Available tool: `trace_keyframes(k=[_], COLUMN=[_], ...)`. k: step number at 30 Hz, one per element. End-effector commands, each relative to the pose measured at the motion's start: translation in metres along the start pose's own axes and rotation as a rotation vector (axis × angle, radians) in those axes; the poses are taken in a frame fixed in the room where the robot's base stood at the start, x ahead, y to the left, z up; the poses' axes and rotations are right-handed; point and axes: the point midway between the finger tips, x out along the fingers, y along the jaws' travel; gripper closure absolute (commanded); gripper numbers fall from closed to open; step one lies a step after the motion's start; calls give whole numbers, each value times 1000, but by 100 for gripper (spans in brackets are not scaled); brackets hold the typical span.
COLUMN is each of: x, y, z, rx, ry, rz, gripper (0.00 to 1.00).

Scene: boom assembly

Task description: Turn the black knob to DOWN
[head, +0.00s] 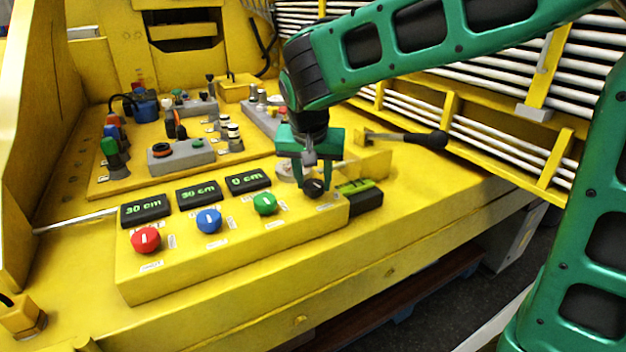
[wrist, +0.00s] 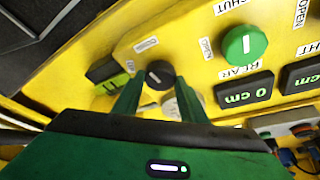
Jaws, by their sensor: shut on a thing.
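The black knob (head: 314,188) is at the right end of the yellow control box (head: 240,245), in a row with the red, blue and green knobs. My gripper (head: 313,190) points down over it, with its two green fingers on either side of the knob. In the wrist view the black knob (wrist: 159,75) shows between the fingertips, with a pale line mark on its face. My gripper (wrist: 160,90) is shut on it. The labels around the black knob are partly hidden or too small to read.
The red (head: 145,239), blue (head: 209,220) and green (head: 265,204) knobs sit left of the black one. Displays behind them read 30 cm, 30 cm and 0 cm. A black device with a green screen (head: 358,190) stands close on the right.

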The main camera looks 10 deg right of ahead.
Motion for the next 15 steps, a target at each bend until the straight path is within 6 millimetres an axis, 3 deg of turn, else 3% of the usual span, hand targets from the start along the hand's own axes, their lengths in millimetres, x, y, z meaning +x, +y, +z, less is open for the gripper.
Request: trace_keyframes(k=[15], x=[0], y=[-2], z=[-1], rx=[144], ry=[2], rz=[57], gripper=[84])
